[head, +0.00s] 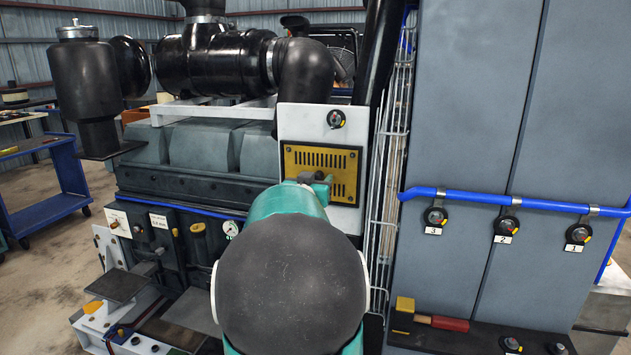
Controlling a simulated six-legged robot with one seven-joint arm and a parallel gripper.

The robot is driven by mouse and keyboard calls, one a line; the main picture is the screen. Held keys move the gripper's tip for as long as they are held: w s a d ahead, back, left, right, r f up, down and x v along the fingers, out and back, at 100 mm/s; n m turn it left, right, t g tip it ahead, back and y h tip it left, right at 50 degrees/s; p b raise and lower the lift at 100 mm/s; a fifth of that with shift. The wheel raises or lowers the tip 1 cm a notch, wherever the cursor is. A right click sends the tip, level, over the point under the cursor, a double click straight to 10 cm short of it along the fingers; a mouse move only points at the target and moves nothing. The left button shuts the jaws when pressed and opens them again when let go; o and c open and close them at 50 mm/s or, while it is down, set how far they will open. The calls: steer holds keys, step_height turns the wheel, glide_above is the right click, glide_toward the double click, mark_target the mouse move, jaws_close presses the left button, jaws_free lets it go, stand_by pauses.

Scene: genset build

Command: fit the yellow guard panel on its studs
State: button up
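The yellow guard panel (346,162) is a slotted plate, upright against the lower part of a white mounting plate (300,120) on the engine's front. I cannot tell whether it sits on its studs or is held just off the plate. My gripper (318,178) is in front of the panel's middle, at a dark part there. My teal and dark arm hides the fingertips, the panel's lower left and any studs behind it. I cannot see whether the fingers are closed on the panel.
Black pipes and a wire guard (395,150) run close to the right of the white plate. A tall grey cabinet (470,110) with a blue pipe (480,198) stands further right. A blue cart (50,210) stands far left.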

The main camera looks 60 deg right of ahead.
steer(key=shift+a, duration=0.1)
steer(key=s+a, duration=0.2)
steer(key=a, duration=1.1)
steer(key=shift+a, duration=0.25)
